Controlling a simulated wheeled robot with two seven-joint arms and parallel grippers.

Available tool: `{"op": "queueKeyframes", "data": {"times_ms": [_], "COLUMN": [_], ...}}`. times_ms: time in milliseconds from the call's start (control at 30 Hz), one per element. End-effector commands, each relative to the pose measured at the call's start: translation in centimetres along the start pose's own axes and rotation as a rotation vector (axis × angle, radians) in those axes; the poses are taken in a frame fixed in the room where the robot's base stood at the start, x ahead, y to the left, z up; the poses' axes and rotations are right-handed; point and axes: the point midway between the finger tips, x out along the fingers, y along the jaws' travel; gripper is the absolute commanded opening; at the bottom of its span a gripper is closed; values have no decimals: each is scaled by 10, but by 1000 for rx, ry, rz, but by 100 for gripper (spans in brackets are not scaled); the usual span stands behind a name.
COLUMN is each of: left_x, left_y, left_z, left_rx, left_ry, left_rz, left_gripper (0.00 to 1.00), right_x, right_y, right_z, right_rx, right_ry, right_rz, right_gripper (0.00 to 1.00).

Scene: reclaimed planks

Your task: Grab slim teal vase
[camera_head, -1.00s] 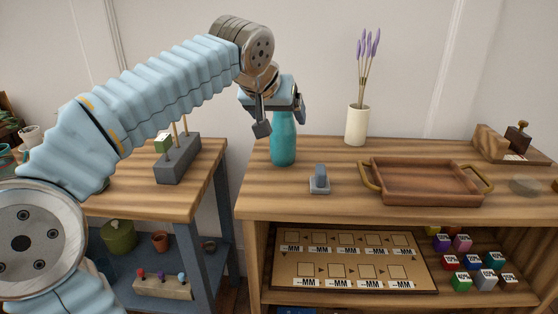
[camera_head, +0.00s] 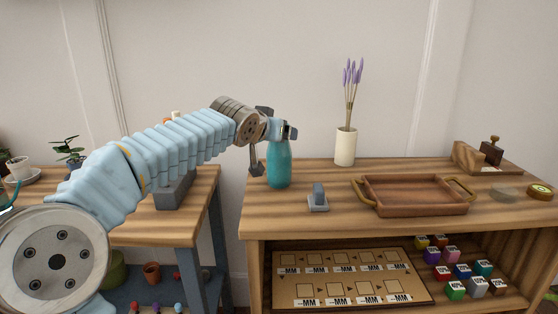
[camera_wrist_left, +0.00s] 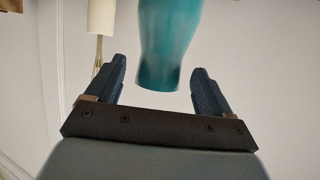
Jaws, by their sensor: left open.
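The slim teal vase (camera_head: 279,168) stands upright on the wooden cabinet top, near its left end. My left gripper (camera_head: 272,150) is at the vase's upper part in the head view, partly covering its top. In the left wrist view, the open fingers of my left gripper (camera_wrist_left: 158,90) point toward the vase (camera_wrist_left: 168,45). The vase's narrow end lies between the fingertips, with a gap on each side. I cannot see contact. My right gripper is not in view.
A grey block with an upright piece (camera_head: 318,198) stands just right of the vase. Beyond it are a wooden tray (camera_head: 415,209) with brass handles and a cream vase with lavender (camera_head: 346,147). A gap separates the cabinet from the left bench (camera_head: 206,190).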

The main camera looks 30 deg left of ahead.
Motion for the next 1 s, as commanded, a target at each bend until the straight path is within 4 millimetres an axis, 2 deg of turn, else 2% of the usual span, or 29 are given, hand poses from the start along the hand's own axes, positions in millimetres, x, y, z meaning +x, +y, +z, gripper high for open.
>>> {"op": "queueKeyframes", "data": {"times_ms": [100,200,433,900,1000], "left_x": [19,28,30,30,30], "left_y": [0,0,0,0,0], "left_z": [-2,-1,0,0,0], "left_rx": [-1,0,-2,-2,-2], "left_ry": [-3,-1,0,0,0], "left_rz": [-1,0,1,1,1], "left_gripper": [82,82,82,11,0], "right_x": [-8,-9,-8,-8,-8], "right_y": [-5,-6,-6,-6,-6], "right_z": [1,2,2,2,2], "right_rx": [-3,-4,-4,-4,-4], "right_ry": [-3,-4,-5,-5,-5], "right_rz": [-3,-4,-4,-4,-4], "right_gripper": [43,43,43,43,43]}}
